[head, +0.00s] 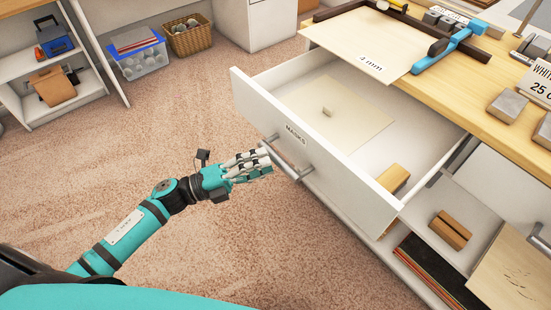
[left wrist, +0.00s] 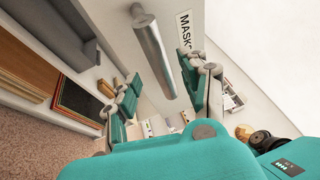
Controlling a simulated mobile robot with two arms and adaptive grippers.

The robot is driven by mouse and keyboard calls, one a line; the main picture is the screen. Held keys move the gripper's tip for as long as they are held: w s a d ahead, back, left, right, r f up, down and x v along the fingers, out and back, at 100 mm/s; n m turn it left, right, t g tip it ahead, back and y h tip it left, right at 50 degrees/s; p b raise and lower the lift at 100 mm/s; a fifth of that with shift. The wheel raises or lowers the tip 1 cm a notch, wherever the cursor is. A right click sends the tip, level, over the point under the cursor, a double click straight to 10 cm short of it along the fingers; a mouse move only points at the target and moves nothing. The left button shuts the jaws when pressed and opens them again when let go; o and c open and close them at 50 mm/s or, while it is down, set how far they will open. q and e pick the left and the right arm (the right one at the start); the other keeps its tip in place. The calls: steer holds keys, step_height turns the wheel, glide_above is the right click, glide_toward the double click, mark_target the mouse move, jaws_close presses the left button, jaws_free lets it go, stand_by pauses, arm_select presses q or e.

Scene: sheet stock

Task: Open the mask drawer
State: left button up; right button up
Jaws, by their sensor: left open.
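The mask drawer (head: 262,110) is white, labelled MASKS, and stands pulled out from under the wooden bench. My left gripper (head: 268,163) is at the left end of the handle in the head view. In the left wrist view the handle (left wrist: 153,55) stands between the spread fingers of the open gripper (left wrist: 160,85), with the drawer front behind. I cannot tell whether a finger touches it. My right gripper is not in view.
The bench top (head: 490,70) holds a 4 mm sheet (head: 365,45), a teal tool and grey blocks. Carpet (head: 150,130) is clear to the left.

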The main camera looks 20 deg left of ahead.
arm_select(q)
steer(key=v, duration=0.7)
steer(key=shift+s+a, duration=0.2)
steer(key=shift+a, duration=0.1)
